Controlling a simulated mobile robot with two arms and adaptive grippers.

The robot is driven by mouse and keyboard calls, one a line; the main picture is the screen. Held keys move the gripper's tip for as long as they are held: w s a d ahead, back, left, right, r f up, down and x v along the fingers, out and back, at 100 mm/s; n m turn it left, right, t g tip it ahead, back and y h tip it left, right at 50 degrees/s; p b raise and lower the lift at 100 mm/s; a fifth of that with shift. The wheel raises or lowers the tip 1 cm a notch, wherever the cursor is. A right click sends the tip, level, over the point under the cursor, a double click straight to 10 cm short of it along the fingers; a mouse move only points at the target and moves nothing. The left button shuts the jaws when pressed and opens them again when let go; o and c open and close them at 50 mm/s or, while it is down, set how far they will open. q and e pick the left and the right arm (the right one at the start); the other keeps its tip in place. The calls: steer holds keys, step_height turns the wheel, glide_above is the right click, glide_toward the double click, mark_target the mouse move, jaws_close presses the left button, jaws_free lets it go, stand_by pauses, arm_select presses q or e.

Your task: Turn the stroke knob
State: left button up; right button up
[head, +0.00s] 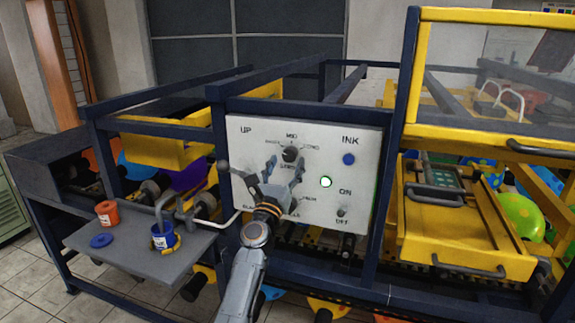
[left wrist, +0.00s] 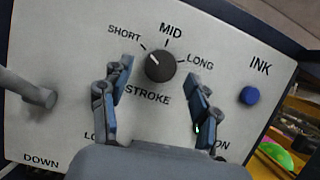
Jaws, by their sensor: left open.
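The stroke knob (left wrist: 160,67) is a dark round dial on the white control panel (head: 240,140), with SHORT, MID and LONG printed around it. Its white mark points up and left, toward SHORT. In the head view the knob (head: 290,154) sits in the panel's upper middle. My left gripper (head: 284,169) is open in front of the panel, just below the knob. In the left wrist view its two fingers (left wrist: 163,84) stand on either side of the knob and apart from it. My right gripper is not in view.
A blue INK button (head: 348,159), a lit green button (head: 326,182) and an ON/OFF switch (head: 341,211) are on the panel's right. A lever (left wrist: 35,95) juts out at its left. A grey shelf (head: 135,262) holds an orange pot (head: 107,213) and a blue pot (head: 164,237).

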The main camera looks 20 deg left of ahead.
arm_select(q)
steer(key=shift+x, duration=0.8)
steer(key=shift+c, duration=0.3)
steer(key=c, duration=1.1)
